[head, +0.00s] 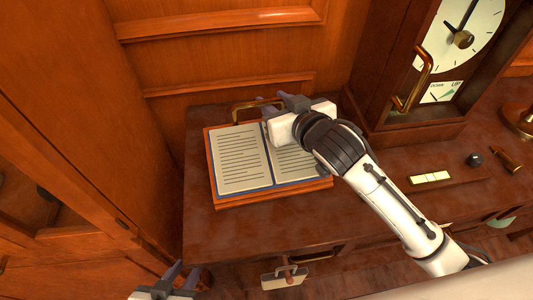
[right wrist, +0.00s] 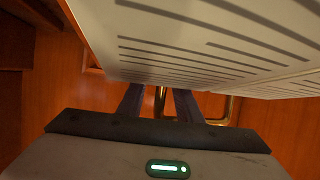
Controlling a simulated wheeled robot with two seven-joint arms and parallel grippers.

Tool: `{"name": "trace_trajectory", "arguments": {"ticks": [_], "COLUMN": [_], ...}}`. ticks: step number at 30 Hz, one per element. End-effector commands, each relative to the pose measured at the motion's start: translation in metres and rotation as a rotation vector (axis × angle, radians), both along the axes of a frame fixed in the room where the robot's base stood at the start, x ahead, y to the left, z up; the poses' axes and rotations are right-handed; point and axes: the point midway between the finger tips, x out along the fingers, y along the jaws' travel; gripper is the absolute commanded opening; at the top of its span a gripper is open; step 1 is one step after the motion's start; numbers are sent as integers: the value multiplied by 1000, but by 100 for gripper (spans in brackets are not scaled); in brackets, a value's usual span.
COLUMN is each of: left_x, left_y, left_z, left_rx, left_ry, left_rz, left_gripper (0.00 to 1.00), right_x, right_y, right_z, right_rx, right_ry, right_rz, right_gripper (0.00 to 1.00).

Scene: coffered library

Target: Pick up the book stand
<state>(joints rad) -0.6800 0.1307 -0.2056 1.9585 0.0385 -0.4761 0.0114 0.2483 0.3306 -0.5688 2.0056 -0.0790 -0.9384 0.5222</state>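The book stand (head: 285,199) is a low wooden stand on the cabinet top, holding an open book (head: 240,160) with printed pages. A brass handle (head: 236,110) rises at its back edge, and brass bars also show in the right wrist view (right wrist: 231,108). My right gripper (head: 272,102) reaches over the book's upper right part to the handle. In the right wrist view its fingers (right wrist: 158,102) are apart, with a brass bar visible between them and gaps beside it. I cannot tell whether they touch it. My left gripper (head: 183,277) is low at the front, open and empty.
A tall clock (head: 396,110) with a brass handle stands right of the stand. A small yellow-marked bar (head: 431,178), a dark ball (head: 474,159) and a brass piece (head: 507,160) lie further right. Wood panelling closes off the left and back.

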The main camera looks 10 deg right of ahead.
Motion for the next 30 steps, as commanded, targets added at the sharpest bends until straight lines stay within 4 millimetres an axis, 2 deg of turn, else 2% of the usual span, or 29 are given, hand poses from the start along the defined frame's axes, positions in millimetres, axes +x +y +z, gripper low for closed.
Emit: {"name": "trace_trajectory", "arguments": {"ticks": [1,6,7,30], "left_x": [1,1,1,-4], "left_y": [0,0,0,0], "left_z": [1,1,1,-2], "left_rx": [0,0,0,-1], "left_ry": [-2,-2,-2,7], "left_rz": [0,0,0,2], "left_gripper": [31,31,31,31], "right_x": [0,0,0,-1], "right_y": [0,0,0,-1], "right_z": [0,0,0,0], "right_rx": [0,-1,-1,0], "right_ry": [0,1,1,2], "right_rz": [0,-1,-1,-1], "right_gripper": [32,3,0,0]}}
